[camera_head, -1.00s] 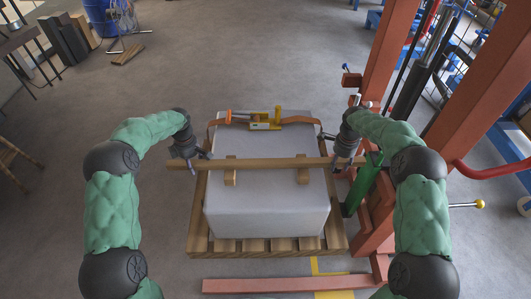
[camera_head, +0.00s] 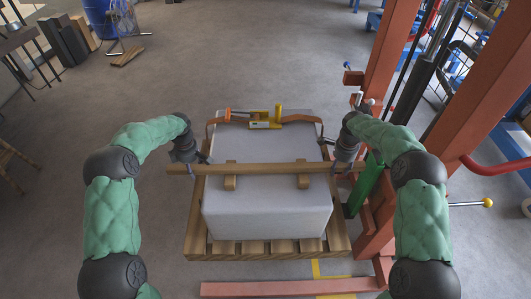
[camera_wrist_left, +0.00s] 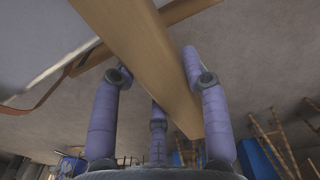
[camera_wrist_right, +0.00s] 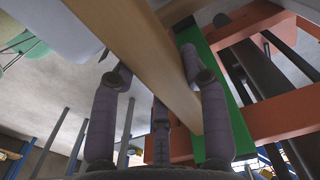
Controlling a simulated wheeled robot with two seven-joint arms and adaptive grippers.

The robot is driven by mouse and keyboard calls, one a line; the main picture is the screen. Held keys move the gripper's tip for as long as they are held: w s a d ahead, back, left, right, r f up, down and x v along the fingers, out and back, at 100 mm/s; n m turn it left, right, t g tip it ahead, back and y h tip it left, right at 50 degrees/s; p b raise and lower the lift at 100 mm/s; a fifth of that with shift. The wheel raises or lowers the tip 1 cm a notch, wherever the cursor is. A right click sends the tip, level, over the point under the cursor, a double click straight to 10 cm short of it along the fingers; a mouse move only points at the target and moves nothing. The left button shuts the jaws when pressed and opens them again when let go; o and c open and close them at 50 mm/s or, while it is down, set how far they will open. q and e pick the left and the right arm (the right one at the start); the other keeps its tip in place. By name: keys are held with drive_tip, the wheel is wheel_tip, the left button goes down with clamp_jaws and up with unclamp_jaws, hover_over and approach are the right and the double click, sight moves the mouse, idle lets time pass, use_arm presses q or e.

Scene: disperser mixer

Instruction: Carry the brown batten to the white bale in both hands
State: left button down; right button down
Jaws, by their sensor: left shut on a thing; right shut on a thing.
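The brown batten (camera_head: 268,168) lies level from left to right across the top of the white bale (camera_head: 268,210). It crosses two small wooden blocks (camera_head: 230,183) on the bale; I cannot tell whether it touches them. My left gripper (camera_head: 191,168) is shut on the batten near its left end. In the left wrist view the batten (camera_wrist_left: 150,55) runs between the fingers (camera_wrist_left: 155,95). My right gripper (camera_head: 343,170) is shut on the batten near its right end. In the right wrist view the batten (camera_wrist_right: 140,50) passes between the fingers (camera_wrist_right: 160,95).
The bale stands on a wooden pallet (camera_head: 265,250). An orange strap with a yellow tensioner (camera_head: 266,120) lies along its far edge. A red frame (camera_head: 385,75) and a green part (camera_head: 370,185) stand close on the right. Open floor lies beyond the bale.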

use_arm(q)
drive_tip(key=shift+f, duration=0.2)
use_arm(e)
drive_tip(key=shift+f, duration=0.25)
use_arm(q)
drive_tip(key=c, duration=0.6)
unclamp_jaws()
drive_tip(key=shift+c, duration=0.2)
use_arm(e)
drive_tip(key=c, duration=0.6)
unclamp_jaws()
drive_tip(key=shift+c, duration=0.2)
use_arm(q)
wheel_tip(320, 180, up, 12)
drive_tip(key=shift+f, duration=0.15)
use_arm(e)
drive_tip(key=shift+r, duration=0.6)
wheel_tip(320, 180, up, 11)
drive_tip(key=shift+f, duration=0.15)
